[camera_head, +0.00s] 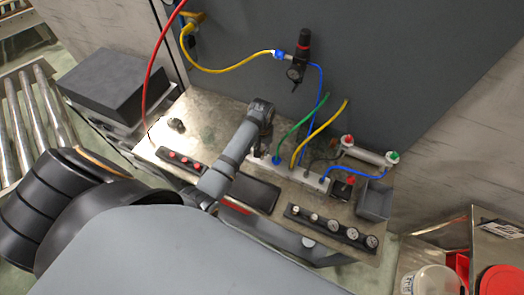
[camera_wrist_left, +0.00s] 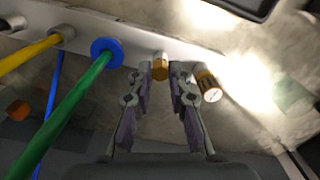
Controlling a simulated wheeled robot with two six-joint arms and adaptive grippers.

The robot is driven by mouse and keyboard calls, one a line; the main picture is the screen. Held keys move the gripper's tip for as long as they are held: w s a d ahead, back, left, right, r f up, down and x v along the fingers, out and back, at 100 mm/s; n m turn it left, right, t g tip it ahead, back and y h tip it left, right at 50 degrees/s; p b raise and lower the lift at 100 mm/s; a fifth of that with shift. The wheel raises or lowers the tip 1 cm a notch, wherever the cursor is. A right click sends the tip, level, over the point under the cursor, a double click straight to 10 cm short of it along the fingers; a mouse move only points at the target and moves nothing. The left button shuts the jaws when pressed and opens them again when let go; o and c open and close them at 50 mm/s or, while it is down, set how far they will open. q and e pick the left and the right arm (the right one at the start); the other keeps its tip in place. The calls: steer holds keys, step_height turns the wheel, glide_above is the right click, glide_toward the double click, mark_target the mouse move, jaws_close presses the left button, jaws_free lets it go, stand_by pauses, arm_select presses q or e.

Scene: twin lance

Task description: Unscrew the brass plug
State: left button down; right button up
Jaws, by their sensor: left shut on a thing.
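A short brass plug (camera_wrist_left: 160,66) sits in the side of the pale manifold block in the left wrist view. My left gripper (camera_wrist_left: 162,74) has its two fingertips on either side of this plug and is shut on it. A second brass fitting (camera_wrist_left: 207,85) with a slotted pale end face stands just right of the fingers. In the head view my left arm reaches over the bench to the left end of the manifold block (camera_head: 290,169). The plug and fingertips are hidden there by the arm. My right gripper is not in view.
A green hose in a blue collar (camera_wrist_left: 107,52) and a yellow hose (camera_wrist_left: 35,48) run close left of the fingers. The bench (camera_head: 215,112) also carries a dark tray (camera_head: 255,192), a gauge strip (camera_head: 331,229), a red-button strip (camera_head: 180,161) and a grey bin (camera_head: 375,202).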

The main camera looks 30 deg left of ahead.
arm_select(q)
steer(key=n, duration=0.7)
steer(key=shift+n, duration=0.4)
steer(key=c, duration=1.4)
jaws_free()
steer(key=shift+c, duration=0.2)
